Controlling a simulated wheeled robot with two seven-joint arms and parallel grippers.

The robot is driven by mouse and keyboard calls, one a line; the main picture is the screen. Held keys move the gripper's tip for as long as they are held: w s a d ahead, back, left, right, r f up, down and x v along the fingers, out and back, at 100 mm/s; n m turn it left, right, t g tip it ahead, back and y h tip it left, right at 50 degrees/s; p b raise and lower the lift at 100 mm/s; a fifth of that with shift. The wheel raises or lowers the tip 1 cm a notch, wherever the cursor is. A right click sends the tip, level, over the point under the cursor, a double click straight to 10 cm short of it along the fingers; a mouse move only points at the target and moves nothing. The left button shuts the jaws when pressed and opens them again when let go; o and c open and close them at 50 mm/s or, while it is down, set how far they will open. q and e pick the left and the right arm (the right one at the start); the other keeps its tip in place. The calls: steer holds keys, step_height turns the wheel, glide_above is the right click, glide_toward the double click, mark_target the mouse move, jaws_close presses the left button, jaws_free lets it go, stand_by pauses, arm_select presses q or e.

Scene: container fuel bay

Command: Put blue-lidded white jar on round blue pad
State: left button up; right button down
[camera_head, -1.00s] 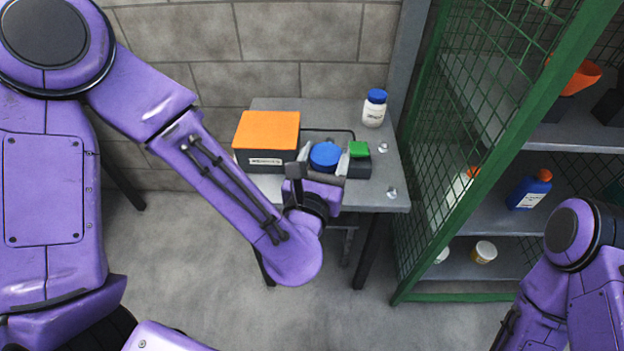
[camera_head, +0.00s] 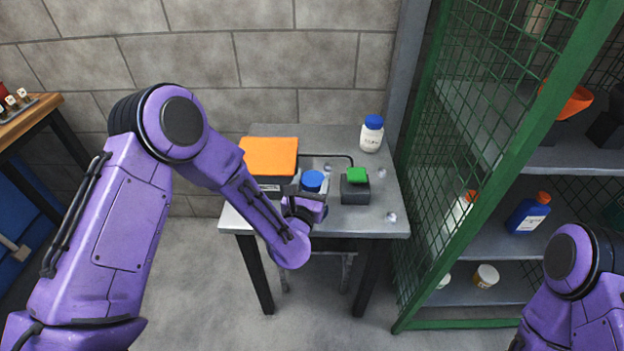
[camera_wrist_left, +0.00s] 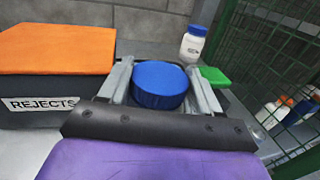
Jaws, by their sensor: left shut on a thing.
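My left gripper (camera_head: 312,187) is shut on a round blue-lidded thing, which I take for the blue-lidded white jar (camera_head: 312,179). Its blue lid fills the space between the fingers in the left wrist view (camera_wrist_left: 159,84). A little pale body shows below the lid in the head view; the rest is hidden by the gripper. The gripper is over the front-middle of the grey table. I cannot see a round blue pad. My right gripper is out of view; only part of that arm shows at lower right.
An orange-topped box marked REJECTS (camera_wrist_left: 55,75) is left of the gripper. A dark box with a green top (camera_head: 355,188) is to its right. Another white bottle with a blue cap (camera_head: 371,136) stands at the table's back right. A green mesh cage (camera_head: 470,150) stands on the right.

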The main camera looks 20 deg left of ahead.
arm_select(q)
steer(key=shift+f, duration=0.1)
steer(key=shift+f+b, duration=0.1)
steer(key=shift+b, duration=0.2)
steer(key=o, duration=1.3)
